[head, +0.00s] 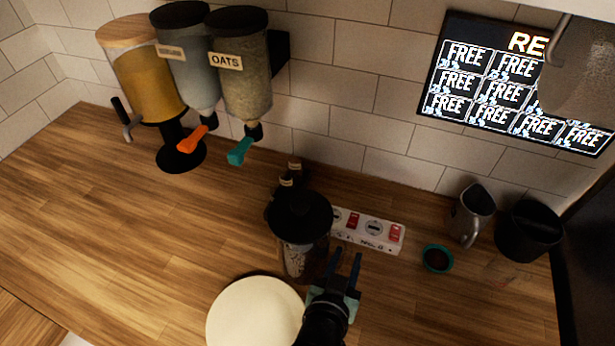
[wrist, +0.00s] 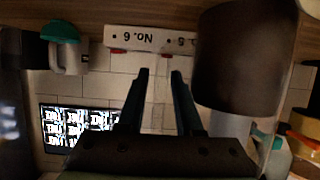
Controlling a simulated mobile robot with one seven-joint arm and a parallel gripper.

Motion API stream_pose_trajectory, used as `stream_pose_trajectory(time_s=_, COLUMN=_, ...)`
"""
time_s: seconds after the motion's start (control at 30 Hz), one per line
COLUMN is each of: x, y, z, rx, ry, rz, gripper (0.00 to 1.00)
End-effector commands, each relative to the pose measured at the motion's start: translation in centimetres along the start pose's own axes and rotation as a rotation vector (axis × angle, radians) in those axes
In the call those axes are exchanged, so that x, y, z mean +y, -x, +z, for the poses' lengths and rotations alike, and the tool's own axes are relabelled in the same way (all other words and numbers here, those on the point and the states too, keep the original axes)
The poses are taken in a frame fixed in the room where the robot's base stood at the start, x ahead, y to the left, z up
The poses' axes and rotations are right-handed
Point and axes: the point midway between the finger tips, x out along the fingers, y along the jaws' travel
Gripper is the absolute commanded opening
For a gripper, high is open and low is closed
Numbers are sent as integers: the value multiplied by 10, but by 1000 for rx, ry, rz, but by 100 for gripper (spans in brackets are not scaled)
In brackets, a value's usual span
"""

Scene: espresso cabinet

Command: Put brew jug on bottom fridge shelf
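A lidded clear vessel (head: 296,258) with a wide black lid (head: 300,214) stands on the wooden counter; it is the likeliest brew jug, though I cannot tell for sure. My gripper (head: 346,258) is open, just right of this vessel in the head view, with its fingers apart and nothing between them. In the upside-down wrist view, my gripper (wrist: 160,74) also shows open and empty. A large dark cylinder (wrist: 245,60) is close on the right there, probably the same vessel. The fridge and its bottom shelf are not in view.
A round cream plate or stool top (head: 255,315) lies left of my gripper. Behind is a white box with red marks (head: 370,230). To the right are a teal bowl (head: 437,258), a metal pitcher (head: 473,212) and a black bin (head: 528,230).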

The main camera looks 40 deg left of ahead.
Motion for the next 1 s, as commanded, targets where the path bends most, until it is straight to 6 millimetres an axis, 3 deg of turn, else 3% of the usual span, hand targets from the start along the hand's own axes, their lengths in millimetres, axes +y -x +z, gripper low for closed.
stream_pose_trajectory(time_s=0.23, x=-1, y=-29, z=1, rx=-1, ry=0, rz=0, gripper=34)
stream_pose_trajectory(time_s=0.57, x=-1, y=-33, z=2, rx=0, ry=0, rz=0, gripper=34)
stream_pose_trajectory(time_s=0.77, x=-1, y=-33, z=2, rx=0, ry=0, rz=0, gripper=0)
stream_pose_trajectory(time_s=1.0, x=-1, y=-33, z=2, rx=0, ry=0, rz=0, gripper=0)
